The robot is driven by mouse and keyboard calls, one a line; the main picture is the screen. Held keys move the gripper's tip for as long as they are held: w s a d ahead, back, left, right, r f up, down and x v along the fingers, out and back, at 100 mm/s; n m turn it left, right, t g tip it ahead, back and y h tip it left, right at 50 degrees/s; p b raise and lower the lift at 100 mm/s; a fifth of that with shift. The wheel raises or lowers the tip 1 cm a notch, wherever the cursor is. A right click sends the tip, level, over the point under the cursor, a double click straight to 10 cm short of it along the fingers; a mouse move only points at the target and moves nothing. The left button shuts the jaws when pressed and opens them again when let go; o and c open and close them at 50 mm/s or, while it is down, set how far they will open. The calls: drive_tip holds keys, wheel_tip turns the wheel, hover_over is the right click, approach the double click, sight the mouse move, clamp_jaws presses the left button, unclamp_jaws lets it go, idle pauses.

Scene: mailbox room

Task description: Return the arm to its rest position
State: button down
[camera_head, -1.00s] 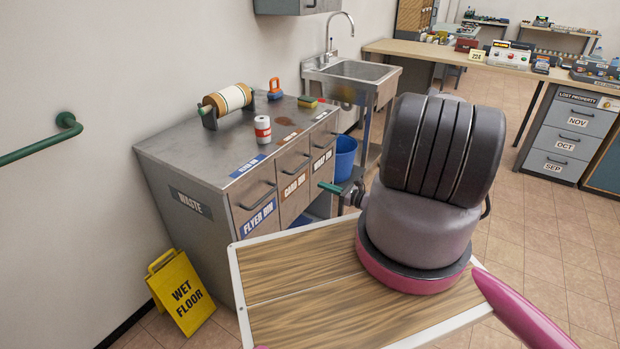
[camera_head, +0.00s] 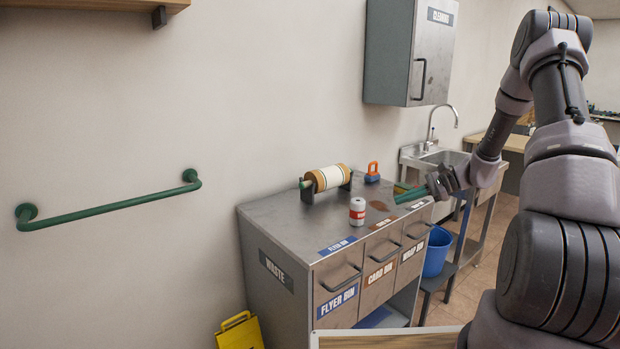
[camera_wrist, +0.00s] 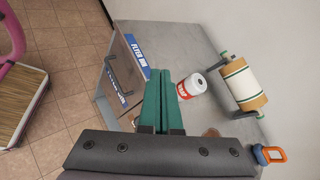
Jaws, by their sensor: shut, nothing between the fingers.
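My gripper (camera_head: 412,195) has green fingers and is empty. In the head view it hangs at the right front of the steel waste counter (camera_head: 285,222), in front of the counter's top edge in the picture. My arm reaches to it from the right, bent at a high elbow. In the wrist view the green fingers (camera_wrist: 158,98) lie together, pointing toward the counter with nothing between them. A white and red can (camera_head: 357,210) stands upright on the counter, apart from the fingers; it also shows in the wrist view (camera_wrist: 191,86).
A paper roll on a stand (camera_head: 327,179) and a blue and orange item (camera_head: 372,172) sit on the counter. A grey wall cabinet (camera_head: 411,52), a sink (camera_head: 438,157), a blue bucket (camera_head: 437,252), a green wall rail (camera_head: 110,208) and a yellow floor sign (camera_head: 239,332) are around.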

drive_tip(key=s+a+r+n+h, duration=0.3)
drive_tip(key=s+r+n+h, duration=0.1)
drive_tip(key=s+r, duration=0.75)
drive_tip(key=s+a+r+n+h, duration=0.35)
drive_tip(key=s+r, duration=0.55)
drive_tip(key=r, duration=0.5)
drive_tip(key=s+d+r+n+t+h, duration=0.2)
drive_tip(key=s+r+t+h, duration=0.1)
drive_tip(key=s, duration=0.7)
drive_tip(key=shift+d+r+n+t, duration=0.25)
drive_tip(key=shift+r+n+t, duration=0.1)
drive_tip(key=shift+r+t, duration=0.35)
drive_tip(key=shift+f, duration=0.1)
